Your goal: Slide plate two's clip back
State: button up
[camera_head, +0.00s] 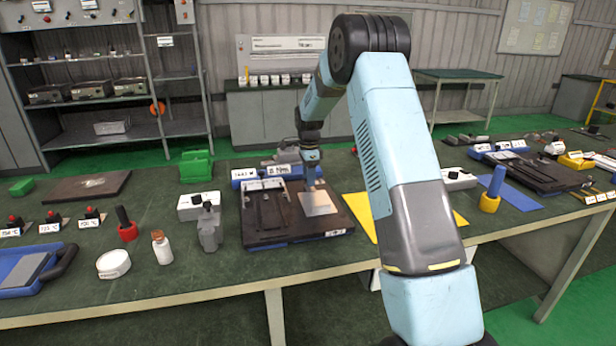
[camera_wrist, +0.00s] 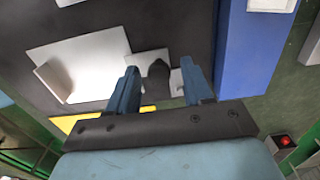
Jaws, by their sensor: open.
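A dark flat fixture (camera_head: 262,238) lies on the green bench, with a silver plate (camera_head: 318,203) on its right part. The plate also shows in the wrist view (camera_wrist: 88,62), with a raised edge at its left. My gripper (camera_head: 311,183) points down over the fixture, just behind the plate. In the wrist view my gripper (camera_wrist: 159,68) is open, and a small dark clip-like piece (camera_wrist: 158,75) shows between its fingers beside a light metal piece. I cannot tell whether the fingers touch it. No plate number is readable on the plate.
A blue block (camera_head: 245,174) with a white label is at the fixture's back edge, close to my gripper in the wrist view (camera_wrist: 253,55). A grey clamp-like device (camera_head: 209,230) stands left. A yellow sheet (camera_head: 359,214) lies right. A second dark fixture (camera_head: 545,178) is farther right.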

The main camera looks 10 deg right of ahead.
grip_shut()
dwell(0.5)
